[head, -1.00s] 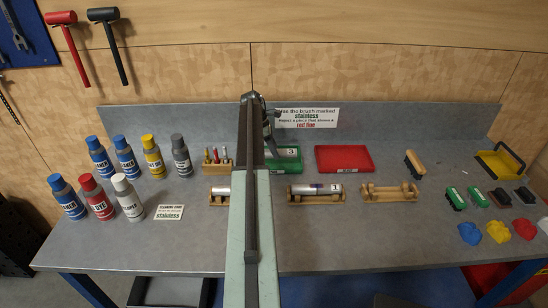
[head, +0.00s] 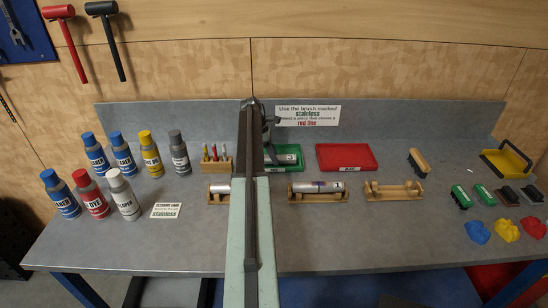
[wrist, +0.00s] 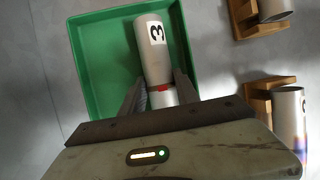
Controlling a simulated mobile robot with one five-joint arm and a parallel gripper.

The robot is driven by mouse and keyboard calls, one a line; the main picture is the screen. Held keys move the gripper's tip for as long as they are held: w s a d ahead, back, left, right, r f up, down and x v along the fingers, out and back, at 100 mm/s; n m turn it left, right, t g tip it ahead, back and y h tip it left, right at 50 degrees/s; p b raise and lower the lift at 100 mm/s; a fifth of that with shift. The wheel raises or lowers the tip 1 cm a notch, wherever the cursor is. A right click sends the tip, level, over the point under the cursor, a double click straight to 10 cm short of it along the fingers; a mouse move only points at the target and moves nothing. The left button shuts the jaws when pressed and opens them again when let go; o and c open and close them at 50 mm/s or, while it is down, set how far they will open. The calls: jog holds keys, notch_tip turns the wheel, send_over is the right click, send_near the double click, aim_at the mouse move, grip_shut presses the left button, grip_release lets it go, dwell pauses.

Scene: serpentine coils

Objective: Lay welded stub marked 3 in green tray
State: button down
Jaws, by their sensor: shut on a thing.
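The welded stub marked 3 (wrist: 151,45) is a grey metal cylinder with a black 3 on a white label and a red band near my fingers. My gripper (wrist: 159,92) is shut on its near end. In the wrist view the stub is over the floor of the green tray (wrist: 84,60); I cannot tell whether it touches. In the head view the green tray (head: 297,143) is partly hidden by my arm, and the stub's labelled end (head: 287,158) shows inside its outline.
A red tray (head: 345,168) stands right of the green one. In front, another stub (head: 318,187) with a purple mark lies on a wooden cradle; an empty cradle (head: 393,192) is beside it. A third stub (head: 219,188) is left of my arm. Several bottles (head: 100,205) stand left.

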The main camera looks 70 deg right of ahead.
jog(key=c, duration=0.9)
grip_release()
jog(key=shift+r+p, duration=0.65)
jog(key=p+v, duration=1.1)
jog(key=v, duration=0.1)
jog(key=shift+a+f, duration=0.1)
